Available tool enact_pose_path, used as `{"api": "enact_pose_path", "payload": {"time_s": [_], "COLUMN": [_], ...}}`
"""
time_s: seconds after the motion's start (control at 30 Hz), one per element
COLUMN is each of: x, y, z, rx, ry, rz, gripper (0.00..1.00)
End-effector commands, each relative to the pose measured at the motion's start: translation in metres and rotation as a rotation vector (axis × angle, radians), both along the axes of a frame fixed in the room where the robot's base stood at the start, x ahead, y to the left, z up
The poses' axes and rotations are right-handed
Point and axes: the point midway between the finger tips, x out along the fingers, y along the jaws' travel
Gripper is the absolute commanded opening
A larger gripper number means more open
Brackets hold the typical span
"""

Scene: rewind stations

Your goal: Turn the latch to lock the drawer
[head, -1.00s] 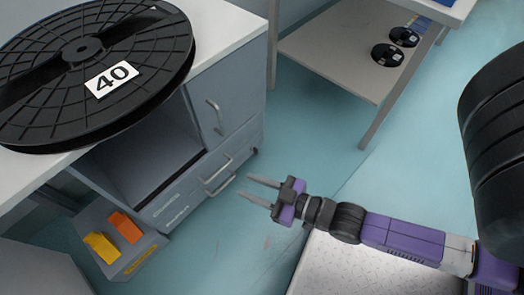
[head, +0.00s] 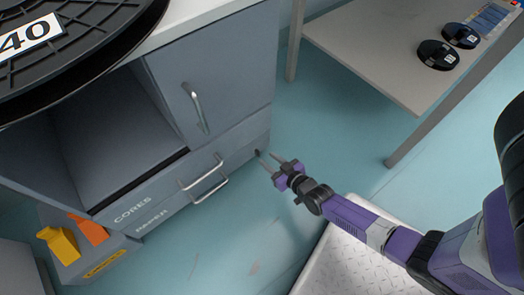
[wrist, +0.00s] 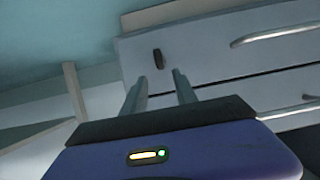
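The latch (wrist: 158,59) is a small dark tab on the grey drawer front, standing roughly upright near the drawer's end in the wrist view. In the head view it is a tiny dark spot by my fingertips, too small to read. The drawer (head: 160,192) labelled CORES looks shut, with a bar handle (head: 201,172). My gripper (head: 265,156) is open and empty, pointing at the drawer's right end. In the wrist view its two fingers (wrist: 160,76) lie on either side of the latch's line, with the latch just beyond the tips. I see no clear contact.
A PAPER drawer (head: 165,213) lies below, and a cupboard door (head: 225,85) above. A large black reel (head: 70,50) marked 40 lies on the counter. A table (head: 360,55) with black discs stands at the right. The floor between is clear.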

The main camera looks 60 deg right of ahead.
Motion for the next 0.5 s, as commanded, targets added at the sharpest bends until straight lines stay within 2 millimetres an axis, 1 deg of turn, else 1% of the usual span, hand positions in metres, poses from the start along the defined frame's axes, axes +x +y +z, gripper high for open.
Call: {"api": "enact_pose_path", "payload": {"time_s": [0.03,0.23,0.4,0.5], "x": [0.008,0.036,0.051,0.055], "y": [-0.001,-0.008,-0.014,-0.015], "z": [-0.008,-0.02,-0.025,-0.026], "rx": [0.001,0.001,-0.001,-0.001], "ry": [-0.001,-0.001,0.0,0.001], "rz": [0.003,0.003,0.003,0.002], "gripper": [0.35,0.35,0.35,0.35]}}
